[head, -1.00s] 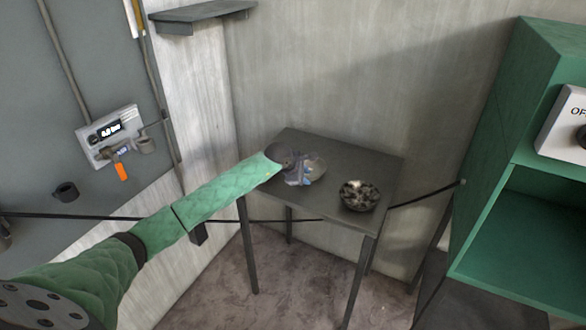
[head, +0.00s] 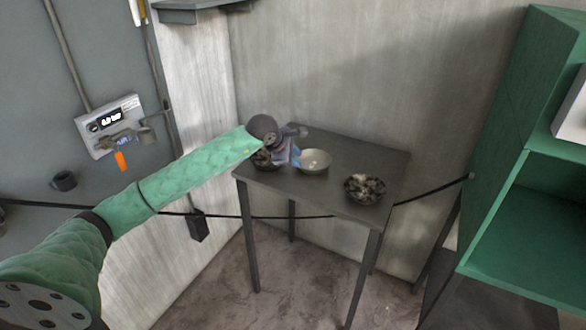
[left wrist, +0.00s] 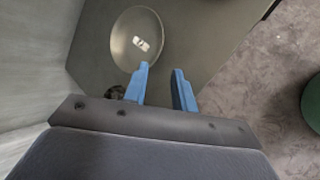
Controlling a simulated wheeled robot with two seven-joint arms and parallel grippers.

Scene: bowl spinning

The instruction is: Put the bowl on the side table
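A pale, shallow bowl (head: 316,164) stands upright on the dark side table (head: 336,199). My left gripper (head: 297,156) is just left of this bowl, and its blue fingers look close to the rim. In the left wrist view the pale bowl (left wrist: 128,52) lies beyond the fingertips, with a small bright patch inside it. The left gripper (left wrist: 162,68) has its two fingers apart, with nothing between them. Whether a finger touches the rim I cannot tell. My right gripper is in neither view.
A dark, mottled bowl (head: 365,189) stands near the table's right front. Another dark bowl (head: 265,161) is partly hidden behind my left gripper. Walls close in behind the table. A green shelf unit (head: 530,200) stands at right. A wall shelf (head: 200,12) hangs above.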

